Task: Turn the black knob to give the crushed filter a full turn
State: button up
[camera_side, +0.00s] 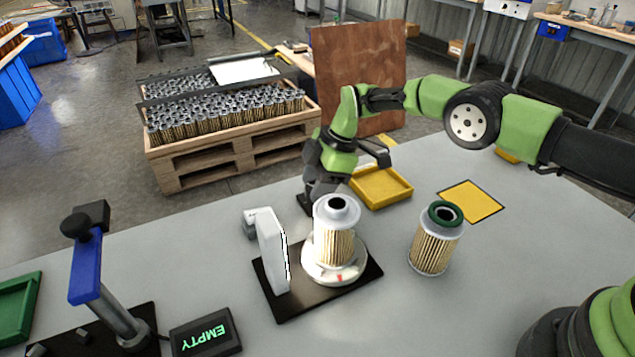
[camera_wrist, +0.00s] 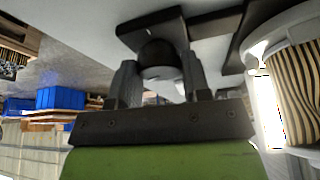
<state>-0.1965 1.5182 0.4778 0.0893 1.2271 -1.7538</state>
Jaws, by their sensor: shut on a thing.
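A filter (camera_side: 338,246) with a pale metal cap and tan pleats stands upright on a round white turntable (camera_side: 316,279) with a red mark at its front. I cannot make out crushing on the side that shows. My gripper (camera_side: 308,195) is behind the turntable in the side view, partly hidden by the filter. In the wrist view, the black knob (camera_wrist: 158,54) sits between the two fingers of my gripper (camera_wrist: 158,76), which is shut on it. The knob is not clearly visible in the side view. The filter also shows at the right of the wrist view (camera_wrist: 296,85).
A white lit panel (camera_side: 272,252) stands left of the turntable on a black base (camera_side: 290,305). A green-topped filter (camera_side: 436,240) stands right. A yellow tray (camera_side: 382,193), a yellow square (camera_side: 471,201), a blue-handled press (camera_side: 86,265) and an "EMPTY" display (camera_side: 205,334) share the table.

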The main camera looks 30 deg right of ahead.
jog(key=o, duration=0.9)
jog(key=v, duration=1)
